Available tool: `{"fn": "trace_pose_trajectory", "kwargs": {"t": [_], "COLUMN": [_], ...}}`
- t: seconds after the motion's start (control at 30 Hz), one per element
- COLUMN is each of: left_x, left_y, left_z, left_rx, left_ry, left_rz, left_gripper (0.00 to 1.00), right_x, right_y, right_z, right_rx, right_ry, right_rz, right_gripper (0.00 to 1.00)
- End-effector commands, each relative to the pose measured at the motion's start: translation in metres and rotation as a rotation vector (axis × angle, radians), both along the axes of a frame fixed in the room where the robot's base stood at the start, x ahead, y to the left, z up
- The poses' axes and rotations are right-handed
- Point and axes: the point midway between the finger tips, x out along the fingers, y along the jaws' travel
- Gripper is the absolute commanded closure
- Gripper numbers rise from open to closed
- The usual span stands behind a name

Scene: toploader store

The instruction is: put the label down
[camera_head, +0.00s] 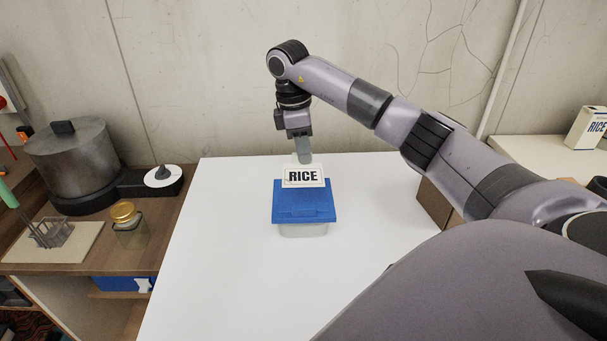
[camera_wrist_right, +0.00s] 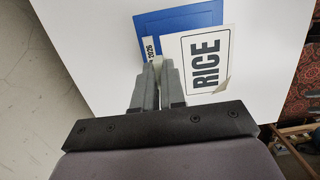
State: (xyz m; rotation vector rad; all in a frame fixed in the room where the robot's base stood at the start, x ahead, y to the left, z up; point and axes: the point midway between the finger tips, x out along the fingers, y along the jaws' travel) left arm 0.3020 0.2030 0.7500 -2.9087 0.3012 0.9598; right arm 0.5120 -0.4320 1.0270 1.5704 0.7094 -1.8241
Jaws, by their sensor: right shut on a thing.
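A white label (camera_head: 303,176) with a dark border reads RICE. It also shows in the right wrist view (camera_wrist_right: 206,61), just past my fingertips, with one corner curled. A container with a blue lid (camera_head: 304,203) stands on the white table, and the label overlaps the lid's far edge in the head view. I cannot tell whether the label touches the lid. My right gripper (camera_head: 304,160) is shut on the label at its far edge; it also shows in the right wrist view (camera_wrist_right: 160,68). A small strip reading 2026 (camera_wrist_right: 150,49) lies beside the fingers. My left gripper is out of view.
The white table (camera_head: 220,270) is clear around the container. A brown box (camera_head: 437,205) stands at right under my arm. A RICE box (camera_head: 588,127) is at the far right. A metal pot (camera_head: 76,160) and a gold-lidded jar (camera_head: 128,225) stand on the left counter.

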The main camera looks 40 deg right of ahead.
Motion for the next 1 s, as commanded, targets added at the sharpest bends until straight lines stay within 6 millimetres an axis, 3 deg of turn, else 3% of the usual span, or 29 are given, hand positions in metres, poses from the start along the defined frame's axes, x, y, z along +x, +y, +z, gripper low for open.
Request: {"fn": "trace_pose_trajectory", "kwargs": {"t": [0.5, 1.0], "left_x": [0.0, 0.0], "left_y": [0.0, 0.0], "left_z": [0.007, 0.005], "left_rx": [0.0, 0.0], "left_ry": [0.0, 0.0], "left_rz": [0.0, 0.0], "left_gripper": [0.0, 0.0], "right_x": [0.0, 0.0], "right_y": [0.0, 0.0], "right_z": [-0.062, -0.07], "right_rx": [0.001, 0.001], "right_ry": [0.001, -0.002], "right_rz": [0.001, 0.001], "right_gripper": [1.0, 1.0]}}
